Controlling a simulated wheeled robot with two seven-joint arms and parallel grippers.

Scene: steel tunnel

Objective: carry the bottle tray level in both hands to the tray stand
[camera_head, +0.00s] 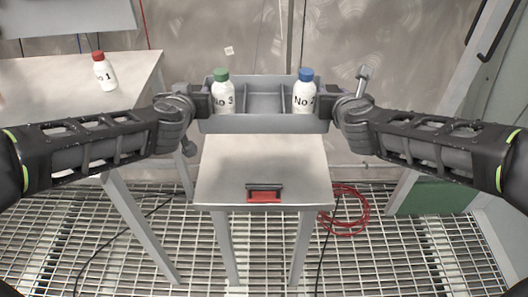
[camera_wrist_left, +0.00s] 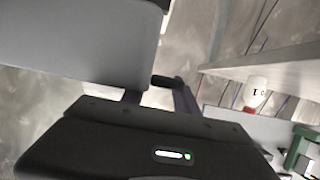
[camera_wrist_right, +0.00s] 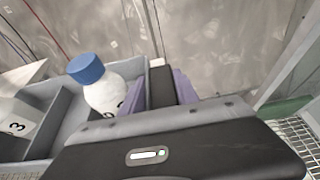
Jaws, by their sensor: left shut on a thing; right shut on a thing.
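The grey bottle tray (camera_head: 264,124) is held up level in the head view, above the far part of a small table. A green-capped bottle marked No 3 (camera_head: 222,96) stands in its left compartment, and a blue-capped bottle (camera_head: 304,94) stands in its right one. The middle compartment looks empty. My left gripper (camera_head: 203,103) is shut on the tray's left end. My right gripper (camera_head: 326,104) is shut on its right end. The right wrist view shows the tray wall (camera_wrist_right: 75,138) and the blue-capped bottle (camera_wrist_right: 105,90) close beside the right gripper. I cannot tell which table is the tray stand.
The small table (camera_head: 262,165) has a red-and-black item (camera_head: 264,194) at its front edge. A side table (camera_head: 75,85) on the left carries a red-capped bottle marked No 1 (camera_head: 104,72). A red hose (camera_head: 350,212) lies coiled on the grating floor. A cabinet (camera_head: 455,150) stands on the right.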

